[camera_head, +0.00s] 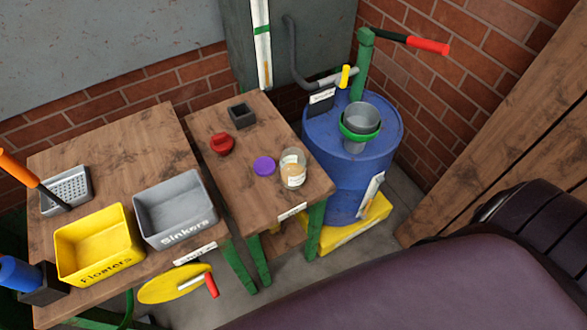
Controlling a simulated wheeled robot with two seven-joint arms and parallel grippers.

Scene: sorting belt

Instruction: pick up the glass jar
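The glass jar (292,169) stands upright on the small wooden table, near its right edge. It is clear, with a pale label and yellowish contents low inside. It looks open at the top. A purple round lid (264,166) lies just left of it on the table. Neither of my grippers shows in the head view, and nothing is touching the jar.
A red knob-like object (222,144) and a dark square cup (242,115) stand behind on the small table (262,205). A blue drum (345,180) with a funnel (361,119) stands close right. Yellow (98,243) and grey (174,207) bins are left. A dark purple surface (420,270) fills the lower right.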

